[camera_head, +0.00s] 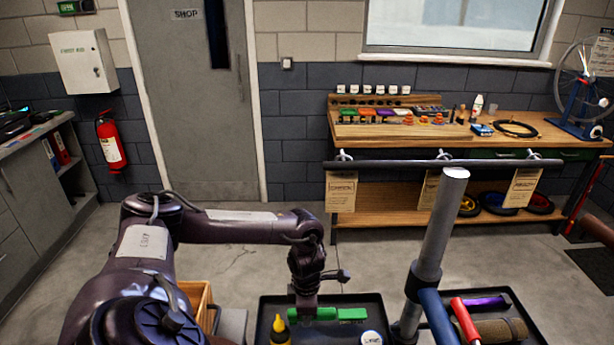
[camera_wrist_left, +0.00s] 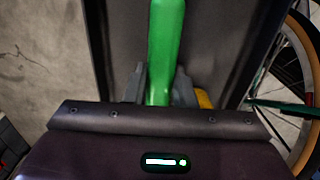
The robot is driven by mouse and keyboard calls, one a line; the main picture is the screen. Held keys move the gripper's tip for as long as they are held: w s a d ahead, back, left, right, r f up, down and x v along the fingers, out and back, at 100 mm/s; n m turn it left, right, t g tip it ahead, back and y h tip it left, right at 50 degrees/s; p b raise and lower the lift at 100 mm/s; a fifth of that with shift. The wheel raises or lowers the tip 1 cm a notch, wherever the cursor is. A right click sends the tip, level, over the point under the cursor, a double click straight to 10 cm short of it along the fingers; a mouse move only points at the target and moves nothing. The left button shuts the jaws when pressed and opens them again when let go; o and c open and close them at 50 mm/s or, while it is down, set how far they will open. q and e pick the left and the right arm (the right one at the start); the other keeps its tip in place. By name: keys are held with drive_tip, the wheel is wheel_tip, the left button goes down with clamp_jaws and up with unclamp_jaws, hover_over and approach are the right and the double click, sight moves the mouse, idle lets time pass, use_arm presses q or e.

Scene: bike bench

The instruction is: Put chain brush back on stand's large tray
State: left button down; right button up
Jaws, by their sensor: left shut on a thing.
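The chain brush (camera_head: 350,314) is green and shows low in the middle of the head view. My left gripper (camera_head: 304,308) points down at its left part and is shut on it. In the left wrist view the fingers (camera_wrist_left: 158,88) lie on both sides of the smooth green brush handle (camera_wrist_left: 165,42). The stand's black tray (camera_head: 374,299) is under the brush and gripper. I cannot tell whether the brush touches the tray floor. My right gripper is out of view.
A yellow bottle (camera_head: 280,328) stands on the tray close to my left gripper, and a white round tin (camera_head: 371,338) is at the front. The grey stand post (camera_head: 439,235) rises to the right. A second tray holds a red-handled tool (camera_head: 465,320) and brown roll (camera_head: 502,329).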

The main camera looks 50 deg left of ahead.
use_arm(q)
wheel_tip(320, 180, down, 2)
drive_tip(key=shift+f+b, duration=0.1)
drive_tip(key=shift+b, duration=0.3)
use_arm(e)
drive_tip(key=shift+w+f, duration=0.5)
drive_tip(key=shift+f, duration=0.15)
use_arm(q)
drive_tip(key=c, duration=1.6)
unclamp_jaws()
drive_tip(key=o, duration=0.4)
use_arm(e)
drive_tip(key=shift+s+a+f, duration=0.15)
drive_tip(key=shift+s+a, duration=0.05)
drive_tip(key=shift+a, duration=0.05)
use_arm(q)
wheel_tip(320, 180, up, 12)
drive_tip(key=p, duration=0.9)
drive_tip(key=shift+r, duration=0.25)
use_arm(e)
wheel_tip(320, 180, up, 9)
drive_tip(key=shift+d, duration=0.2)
